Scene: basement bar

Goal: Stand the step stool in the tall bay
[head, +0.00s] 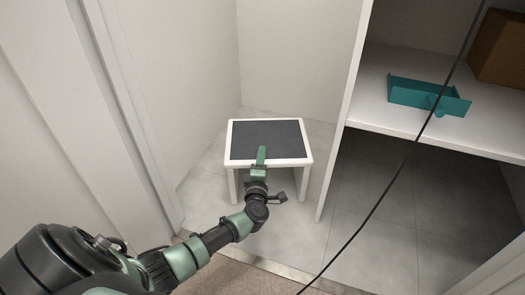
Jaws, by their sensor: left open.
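The step stool (240,153) has a white frame and legs and a dark grey top. It stands upright on the tiled floor of the tall bay (290,50), between the left wall and a white upright panel. My left arm reaches in from the lower left. My left gripper (261,156) is open and over the front edge of the stool's top. I cannot tell whether it touches the stool. My right gripper is not in view.
Right of the white panel (345,110) a white shelf (365,100) holds a teal tray-like object (410,93) and a brown box (500,48). The floor below the shelf is clear. A thin dark cable (372,210) crosses the view on the right.

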